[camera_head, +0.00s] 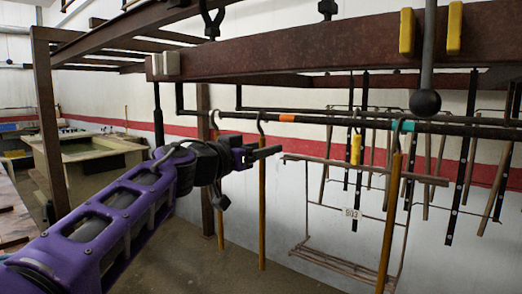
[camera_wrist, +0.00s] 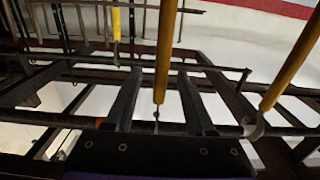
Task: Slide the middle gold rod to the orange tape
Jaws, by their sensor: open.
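Three gold rods hang by hooks from a dark rail (camera_head: 340,121). The middle gold rod (camera_head: 262,205) hangs just left of the orange tape (camera_head: 287,118) on the rail. My gripper (camera_head: 270,152) is at the upper part of the middle rod, below the rail. In the wrist view my gripper (camera_wrist: 160,95) is open, with the middle rod (camera_wrist: 163,50) between its fingers; contact cannot be told. Another gold rod (camera_wrist: 290,65) is to the right.
A thick rusty beam (camera_head: 340,45) runs above the rail. A dark ball-ended bar (camera_head: 425,100) hangs near the rail at right. A brown hanging frame (camera_head: 350,262), a yellow piece (camera_head: 356,150) and several dark strips hang beyond. A post (camera_head: 50,130) stands left.

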